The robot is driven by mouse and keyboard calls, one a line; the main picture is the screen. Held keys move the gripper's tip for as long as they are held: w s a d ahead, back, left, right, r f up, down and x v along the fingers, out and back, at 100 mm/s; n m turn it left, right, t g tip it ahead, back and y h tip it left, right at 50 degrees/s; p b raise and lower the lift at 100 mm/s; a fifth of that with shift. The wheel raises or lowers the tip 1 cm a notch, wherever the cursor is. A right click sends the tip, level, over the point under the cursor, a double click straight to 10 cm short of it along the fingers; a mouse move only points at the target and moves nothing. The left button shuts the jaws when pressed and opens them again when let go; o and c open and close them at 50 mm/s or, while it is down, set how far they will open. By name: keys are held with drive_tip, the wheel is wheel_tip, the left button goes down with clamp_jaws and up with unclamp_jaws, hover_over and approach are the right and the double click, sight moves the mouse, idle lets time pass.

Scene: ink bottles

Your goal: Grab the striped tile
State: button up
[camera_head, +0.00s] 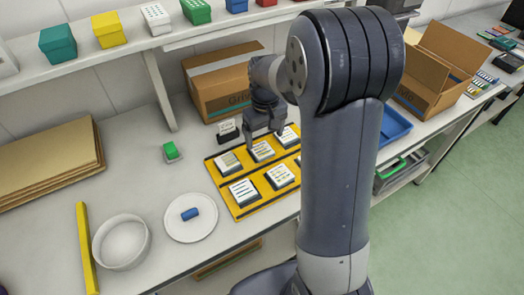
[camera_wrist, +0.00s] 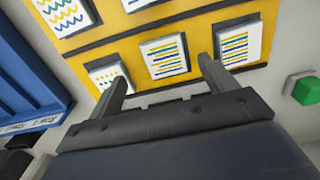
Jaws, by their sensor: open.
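The striped tile (camera_wrist: 238,43), a white square with straight dark-blue and yellow lines, lies on the yellow tray (camera_wrist: 205,20) in the wrist view. It looks to be the leftmost back-row tile (camera_head: 228,163) in the head view. My gripper (camera_head: 264,138) is open and empty above the back row of tiles. In the wrist view my gripper (camera_wrist: 161,84) shows two spread fingers, the right one just in front of the striped tile. My arm hides the tray's right part in the head view.
A wavy-line tile (camera_wrist: 65,12) and a small-marked tile (camera_wrist: 108,76) share the tray. A blue bin (camera_head: 394,125) is on the right.

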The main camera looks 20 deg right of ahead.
sight(262, 149)
drive_tip(key=shift+w+a+f+p, duration=0.15)
drive_tip(key=shift+a+f+p, duration=0.05)
drive_tip(key=shift+f, duration=1.15)
drive_tip(key=shift+w+a+f+p, duration=0.15)
drive_tip(key=shift+f, duration=1.15)
drive_tip(key=shift+c, duration=0.6)
drive_tip(key=c, duration=1)
